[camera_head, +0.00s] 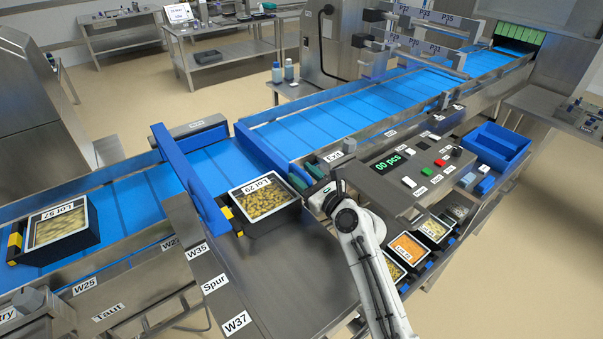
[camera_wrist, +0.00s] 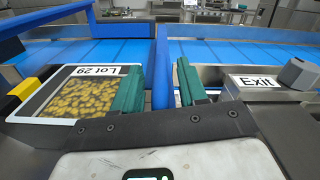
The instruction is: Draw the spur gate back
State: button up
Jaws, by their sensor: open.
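A long blue gate bar (camera_head: 262,150) runs across the belt and ends at the near side beside the Exit label. In the wrist view, its near end (camera_wrist: 162,62) stands between the two green fingers of my gripper (camera_wrist: 159,78). My gripper (camera_head: 308,176) is open, with a finger on each side of the bar; whether either touches it I cannot tell. A second blue bar (camera_head: 188,178) stands to the left, nearer the Spur label (camera_head: 214,283). The pictures do not make plain which bar is the spur gate. The lower end of the right bar is partly hidden by my gripper.
A Lot 29 tray (camera_head: 265,199) sits on the steel plate between the bars, close to my left finger. A Lot 57 tray (camera_head: 57,228) is on the left belt. The control panel (camera_head: 415,165) and small trays (camera_head: 408,246) lie right of my arm.

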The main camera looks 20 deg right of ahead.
jog(key=shift+w+a, duration=0.15)
jog(key=shift+w, duration=0.35)
grip_shut()
dwell(0.3)
